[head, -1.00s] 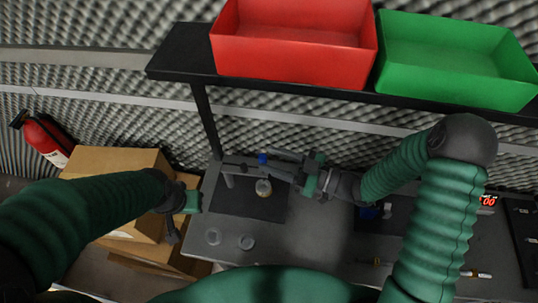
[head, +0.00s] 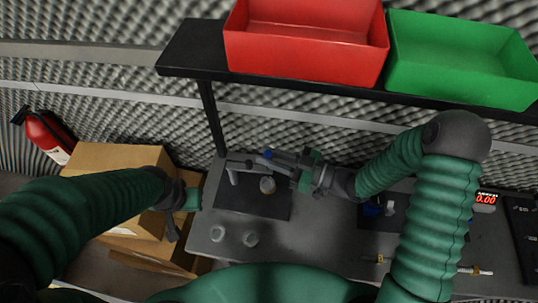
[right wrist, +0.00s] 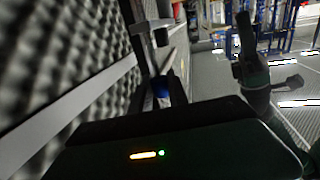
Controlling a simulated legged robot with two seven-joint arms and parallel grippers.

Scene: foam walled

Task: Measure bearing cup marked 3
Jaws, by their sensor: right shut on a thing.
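A small pale round cup (head: 267,185) stands on the dark mat (head: 262,209), below a grey measuring tool (head: 242,164) with a blue part (head: 267,154). I cannot tell whether tool and cup touch. My right gripper (head: 297,167) is shut on the right end of the tool; the right wrist view shows the blue part (right wrist: 161,87) beyond it. Two clear cups (head: 217,233) (head: 251,239) stand on the grey table in front of the mat. No cup's mark is readable. My left gripper (head: 181,212) hangs left of the table, away from the cups; its opening is unclear.
A red bin (head: 306,57) and a green bin (head: 455,75) stand on the black shelf (head: 190,58) above the back of the table. A red readout (head: 486,199) shows 0.00 at the right. Cardboard boxes (head: 110,166) stand left. The table's front middle is clear.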

